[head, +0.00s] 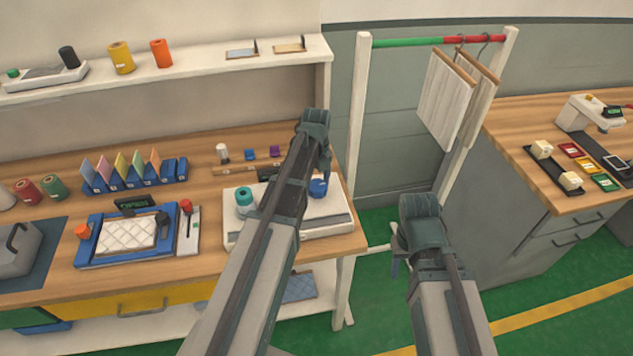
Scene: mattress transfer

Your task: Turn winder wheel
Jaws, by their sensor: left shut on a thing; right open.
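The winder is a white box (320,222) near the right end of the wooden bench. A teal spool (244,196) stands on its left side and a blue wheel (318,190) on its right side. My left gripper (323,176) reaches over the box and is shut at the blue wheel. Its fingers and arm hide part of the wheel and the middle of the box. My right gripper (396,262) is open and empty, low over the green floor between the bench and the right counter, away from the winder.
A blue tray with a quilted white pad (128,236) lies left of the winder. A rack of coloured cards (120,172) stands behind it. A rail with hanging boards (446,95) stands right of the bench. The right counter (520,130) holds a small machine and coloured blocks.

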